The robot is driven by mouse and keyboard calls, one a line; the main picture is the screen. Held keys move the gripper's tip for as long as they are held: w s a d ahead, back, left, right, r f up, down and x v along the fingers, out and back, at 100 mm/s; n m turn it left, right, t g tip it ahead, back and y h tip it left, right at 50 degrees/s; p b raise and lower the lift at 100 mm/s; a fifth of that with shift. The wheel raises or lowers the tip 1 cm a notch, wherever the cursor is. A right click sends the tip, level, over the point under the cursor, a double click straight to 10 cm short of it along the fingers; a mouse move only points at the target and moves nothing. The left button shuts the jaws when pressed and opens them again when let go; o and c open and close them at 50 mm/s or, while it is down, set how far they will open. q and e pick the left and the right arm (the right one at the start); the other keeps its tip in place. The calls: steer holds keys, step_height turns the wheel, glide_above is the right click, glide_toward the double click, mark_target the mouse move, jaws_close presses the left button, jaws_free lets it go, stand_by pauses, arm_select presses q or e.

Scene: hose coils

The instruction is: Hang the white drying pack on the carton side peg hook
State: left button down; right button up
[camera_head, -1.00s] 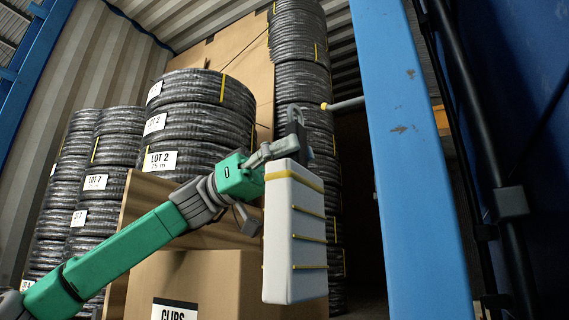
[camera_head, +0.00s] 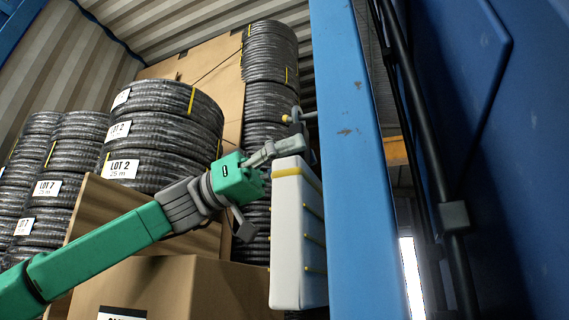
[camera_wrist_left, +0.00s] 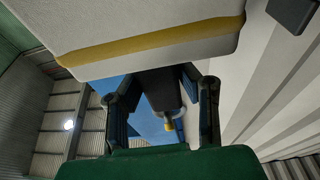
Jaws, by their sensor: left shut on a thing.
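The white drying pack (camera_head: 297,240), with a yellow band near its top and yellow cords down one side, hangs upright below my left gripper (camera_head: 298,143). The gripper is shut on the pack's dark hanging loop (camera_wrist_left: 160,90), between the two fingers in the left wrist view. A thin peg with a yellow tip (camera_head: 286,118) is at the loop's height, beside the blue post. Loop and peg overlap in the head view; I cannot tell whether the peg is through the loop. The peg's yellow tip also shows in the wrist view (camera_wrist_left: 168,127). My right gripper is not in view.
The blue post (camera_head: 350,160) stands close to the pack's right. Stacked black hose coils (camera_head: 165,125) and a tall carton (camera_head: 215,65) are behind. A lower carton (camera_head: 180,285) stands below my left arm. Dark pipes (camera_head: 425,150) run along the blue panel at right.

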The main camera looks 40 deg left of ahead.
arm_select(q)
steer(key=shift+w+d+f, duration=0.1)
steer(key=shift+d, duration=0.35)
steer(key=shift+d+f+b, duration=0.15)
steer(key=shift+f+b, duration=0.1)
steer(key=shift+b, duration=0.35)
steer(key=c, duration=1.1)
jaws_free()
steer(key=shift+o, duration=0.2)
steer(key=shift+a+f, duration=0.1)
steer(key=shift+a, duration=0.1)
steer(key=shift+b+v, duration=0.4)
steer(key=shift+v, duration=1.65)
